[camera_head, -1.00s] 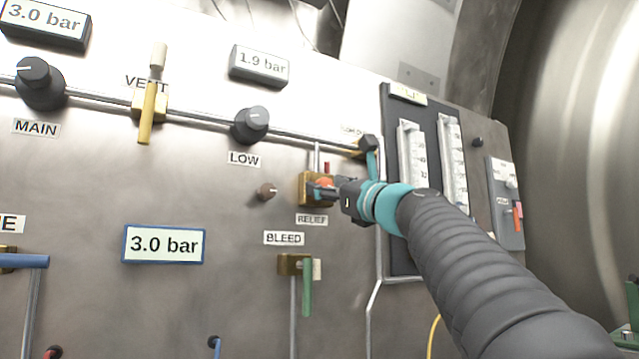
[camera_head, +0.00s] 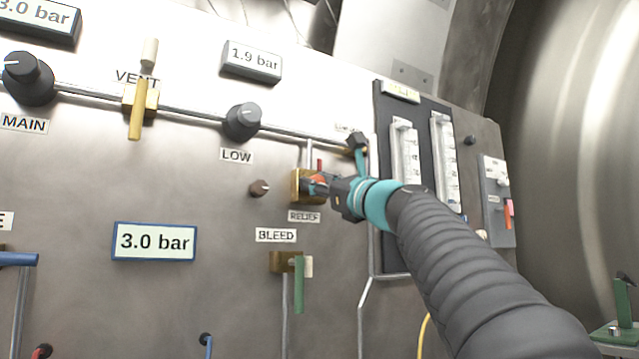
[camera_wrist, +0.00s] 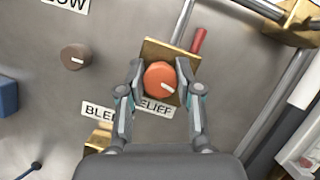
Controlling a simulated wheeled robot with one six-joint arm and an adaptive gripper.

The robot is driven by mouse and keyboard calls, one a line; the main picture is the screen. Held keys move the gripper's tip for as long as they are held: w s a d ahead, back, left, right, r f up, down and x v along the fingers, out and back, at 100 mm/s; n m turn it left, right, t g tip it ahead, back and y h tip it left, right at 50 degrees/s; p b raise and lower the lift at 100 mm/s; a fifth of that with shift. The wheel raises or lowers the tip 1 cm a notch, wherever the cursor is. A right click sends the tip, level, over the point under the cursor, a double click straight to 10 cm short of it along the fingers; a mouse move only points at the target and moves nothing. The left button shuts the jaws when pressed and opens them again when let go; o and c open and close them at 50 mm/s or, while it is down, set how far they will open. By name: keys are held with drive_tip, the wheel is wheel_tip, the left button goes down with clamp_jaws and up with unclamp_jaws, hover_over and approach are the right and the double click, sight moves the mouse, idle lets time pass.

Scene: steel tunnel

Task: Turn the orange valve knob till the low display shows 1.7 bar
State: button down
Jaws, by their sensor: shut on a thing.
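The orange valve knob (camera_wrist: 160,79) sits on a brass block (camera_wrist: 183,52) above the RELIEF label. It is between the two fingers of my gripper (camera_wrist: 159,82), which is shut on it. A white pointer mark on the knob points to the lower right in the wrist view. In the head view my gripper (camera_head: 322,186) covers most of the knob. The low display (camera_head: 252,62), above the LOW knob (camera_head: 242,121), reads 1.9 bar.
A small brown knob (camera_head: 260,188) is left of the brass block. The BLEED valve's green lever (camera_head: 299,284) hangs below. The yellow VENT lever (camera_head: 137,110) and MAIN knob (camera_head: 28,78) are at upper left. A blue-framed display (camera_head: 154,241) reads 3.0 bar.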

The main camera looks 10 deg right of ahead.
drive_tip(key=n, duration=0.2)
drive_tip(key=n+g+y+p, duration=0.1)
drive_tip(key=n, duration=0.1)
drive_tip(key=shift+r+n+g+y, duration=0.1)
drive_tip(key=shift+n+g+y, duration=0.2)
drive_tip(key=shift+n+g+y+p, duration=0.4)
drive_tip(key=shift+n+g+p, duration=0.6)
drive_tip(key=shift+n, duration=1.4)
drive_tip(key=c, duration=0.8)
unclamp_jaws()
drive_tip(key=shift+o, duration=0.2)
drive_tip(key=v, duration=1.2)
drive_tip(key=shift+n, duration=0.3)
